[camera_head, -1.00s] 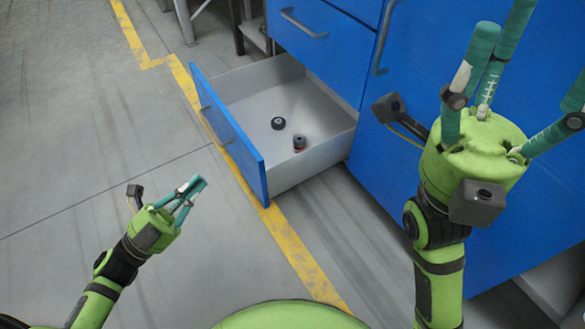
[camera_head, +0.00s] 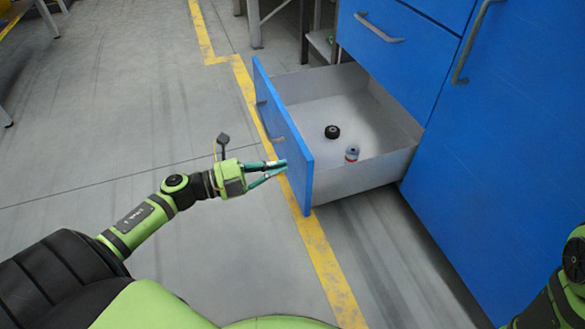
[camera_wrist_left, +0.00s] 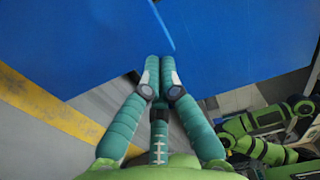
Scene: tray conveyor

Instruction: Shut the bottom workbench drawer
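The bottom workbench drawer (camera_head: 290,140) is pulled well out of the blue workbench (camera_head: 510,150). Its blue front has a grey handle (camera_head: 268,122), and its grey-white inside is exposed. My left gripper (camera_head: 283,167) is at the outer side of the drawer front, near its right end. Whether it touches the panel is not clear. In the left wrist view, the fingers of my left gripper (camera_wrist_left: 160,62) are drawn together with nothing between them, in front of blue surfaces. My right gripper is outside the head view; only part of my right arm shows at the lower right.
A black round part (camera_head: 332,132) and a small grey-and-red part (camera_head: 352,153) lie in the drawer. A closed drawer (camera_head: 395,45) is above it. A yellow floor line (camera_head: 325,260) runs under the drawer. The floor to the left is clear.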

